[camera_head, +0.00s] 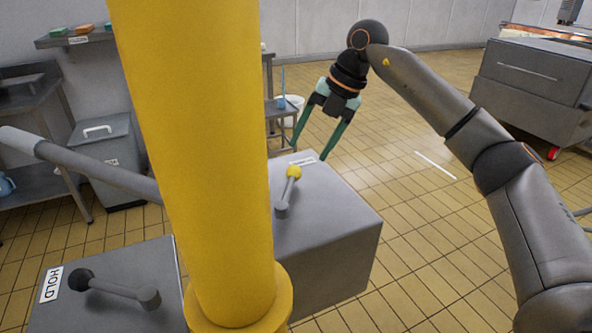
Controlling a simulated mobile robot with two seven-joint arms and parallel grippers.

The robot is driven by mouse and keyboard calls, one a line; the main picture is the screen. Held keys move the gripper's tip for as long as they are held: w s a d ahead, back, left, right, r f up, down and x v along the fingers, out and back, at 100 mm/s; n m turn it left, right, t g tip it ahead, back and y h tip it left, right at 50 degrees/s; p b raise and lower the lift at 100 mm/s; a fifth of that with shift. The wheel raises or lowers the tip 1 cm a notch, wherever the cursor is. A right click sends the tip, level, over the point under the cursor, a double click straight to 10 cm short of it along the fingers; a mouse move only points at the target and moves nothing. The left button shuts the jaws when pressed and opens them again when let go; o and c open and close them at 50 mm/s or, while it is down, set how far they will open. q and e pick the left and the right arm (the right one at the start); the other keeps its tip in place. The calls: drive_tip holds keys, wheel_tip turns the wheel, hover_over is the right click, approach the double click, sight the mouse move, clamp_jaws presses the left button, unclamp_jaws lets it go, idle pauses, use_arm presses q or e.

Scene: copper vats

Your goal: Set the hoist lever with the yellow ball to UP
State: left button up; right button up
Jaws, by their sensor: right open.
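The hoist lever (287,192) has a yellow ball (293,173) on its end and sits on top of a grey box (335,215) right of centre. Its arm points from the pivot toward the back of the box, near a small white label (302,161) too small to read. My right gripper (310,152) points down with its green fingers spread, open and empty. In the picture it is just above and behind the ball, with a gap between them. My left gripper is not in view.
A thick yellow post (200,150) stands in front and hides part of the box. A second grey box at left carries a black-ball lever (115,289) and a HOLD label (51,284). A grey bar (80,160) runs behind the post.

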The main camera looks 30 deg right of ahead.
sight(296, 169)
drive_tip(key=x, duration=0.7)
drive_tip(key=shift+f, duration=0.1)
clamp_jaws()
idle(0.4)
idle(0.8)
